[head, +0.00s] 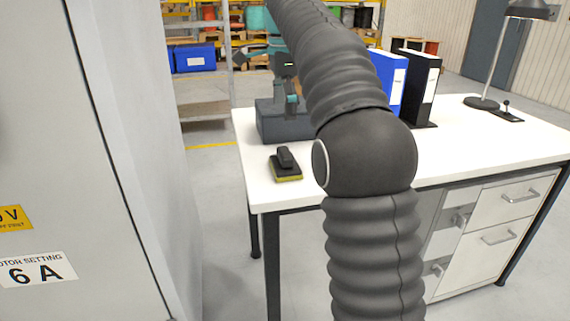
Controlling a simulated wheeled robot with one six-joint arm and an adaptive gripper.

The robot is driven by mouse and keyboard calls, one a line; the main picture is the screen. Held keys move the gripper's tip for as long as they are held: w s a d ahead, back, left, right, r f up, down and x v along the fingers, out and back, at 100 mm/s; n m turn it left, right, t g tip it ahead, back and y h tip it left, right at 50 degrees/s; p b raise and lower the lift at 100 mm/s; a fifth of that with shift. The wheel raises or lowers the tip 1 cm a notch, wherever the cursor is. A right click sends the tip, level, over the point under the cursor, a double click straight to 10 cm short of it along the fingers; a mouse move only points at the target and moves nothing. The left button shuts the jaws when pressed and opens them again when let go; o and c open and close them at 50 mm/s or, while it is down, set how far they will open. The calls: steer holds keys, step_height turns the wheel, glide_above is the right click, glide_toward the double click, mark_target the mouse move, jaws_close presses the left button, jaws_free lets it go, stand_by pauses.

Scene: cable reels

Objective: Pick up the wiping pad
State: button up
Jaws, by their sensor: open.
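The wiping pad (286,167) lies flat near the left end of the white desk (453,150). It has a black grip on top and a yellow-green base. It stands clear, with bare desk around it, in front of a dark grey box-shaped base. My bellows-covered arm rises to the right of the pad and leaves the picture at the top. My gripper is not in view, so its place relative to the pad does not show.
A dark bench device (285,120) stands behind the pad. Blue (389,82) and black (417,85) binders and a lamp (485,102) stand further right. A tall grey cabinet (85,130) is on the left. Shelving with reels is behind. Floor shows between cabinet and desk.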

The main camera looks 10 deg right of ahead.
mark_target(285, 151)
step_height(285, 151, down, 6)
steer(key=shift+r, duration=0.1)
steer(key=shift+s+f+b, duration=0.2)
steer(key=shift+f+b, duration=0.6)
steer(key=shift+f, duration=1.9)
steer(key=c, duration=1.2)
